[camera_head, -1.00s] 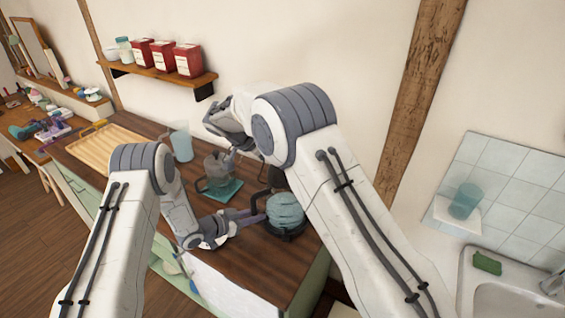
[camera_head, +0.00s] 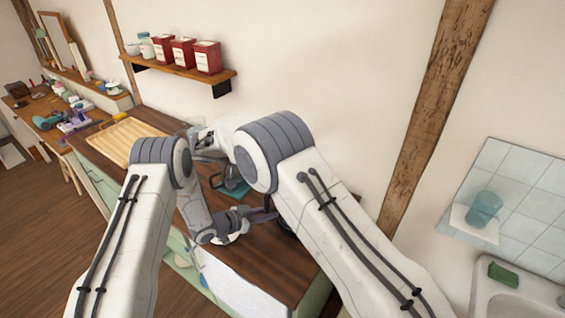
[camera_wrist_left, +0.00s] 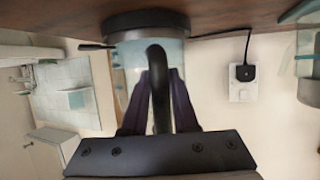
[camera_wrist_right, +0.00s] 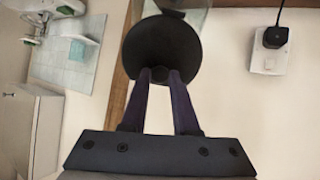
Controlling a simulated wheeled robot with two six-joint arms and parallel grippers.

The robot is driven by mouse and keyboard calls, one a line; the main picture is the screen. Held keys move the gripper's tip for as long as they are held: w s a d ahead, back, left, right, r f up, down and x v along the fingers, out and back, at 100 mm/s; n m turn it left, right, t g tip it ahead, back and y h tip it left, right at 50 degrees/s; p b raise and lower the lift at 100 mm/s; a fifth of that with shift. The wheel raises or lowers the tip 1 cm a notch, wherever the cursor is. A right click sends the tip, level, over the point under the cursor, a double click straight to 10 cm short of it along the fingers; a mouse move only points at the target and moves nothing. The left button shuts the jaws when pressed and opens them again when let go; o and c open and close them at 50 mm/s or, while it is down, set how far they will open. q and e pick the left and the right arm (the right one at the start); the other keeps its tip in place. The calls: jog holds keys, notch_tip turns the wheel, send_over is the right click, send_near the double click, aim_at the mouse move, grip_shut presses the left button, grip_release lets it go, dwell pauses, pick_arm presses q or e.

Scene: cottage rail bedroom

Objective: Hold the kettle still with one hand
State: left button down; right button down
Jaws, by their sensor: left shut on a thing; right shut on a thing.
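The kettle shows in the left wrist view as a pale blue body (camera_wrist_left: 128,62) on a black round base (camera_wrist_left: 146,24), with a black handle (camera_wrist_left: 158,95) toward me. My left gripper (camera_wrist_left: 160,78) is shut on that handle. In the head view, my left gripper (camera_head: 264,214) reaches right to the kettle, which is mostly hidden behind my right arm. My right gripper (camera_wrist_right: 159,75) is shut on a black round lid-like piece (camera_wrist_right: 160,48), with clear glass behind it. In the head view, the right fingertips are hard to make out near the glass jug (camera_head: 235,177).
The jug stands on a teal mat (camera_head: 237,192) on the wooden counter (camera_head: 268,262). A slatted wooden tray (camera_head: 130,138) lies at the counter's far left. A shelf (camera_head: 190,70) with red canisters hangs above. A sink (camera_head: 510,300) is at the right.

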jog(key=c, duration=0.7)
grip_release()
jog(key=shift+r, duration=0.1)
notch_tip(320, 180, up, 10)
jog(key=shift+f, duration=0.15)
